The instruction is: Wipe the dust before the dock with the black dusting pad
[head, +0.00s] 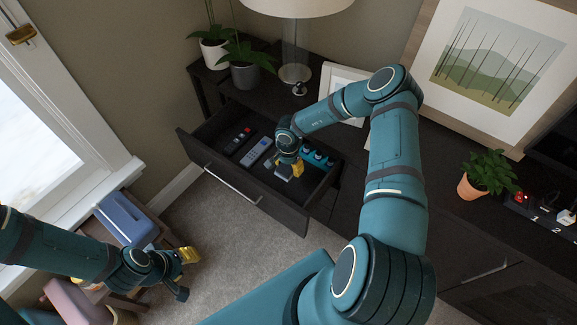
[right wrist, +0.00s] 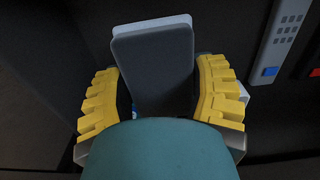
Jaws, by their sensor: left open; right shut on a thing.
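My right gripper (head: 290,170) is inside the open drawer (head: 240,188) of the dark cabinet. In the right wrist view its yellow fingers (right wrist: 160,95) are shut on a flat dark pad (right wrist: 152,65) with a pale layer along its far edge; this looks like the black dusting pad. My left gripper (head: 188,256) is open and empty, off to the left above the carpet. A dark strip marked 1 and 2 (head: 540,212), perhaps the dock, lies on the cabinet top at the far right. I cannot make out any dust.
The drawer also holds a grey remote (head: 257,151) and several small blue-topped items (head: 316,156). A potted plant (head: 475,188), a framed picture (head: 495,65) and a lamp (head: 295,50) stand on the cabinet top.

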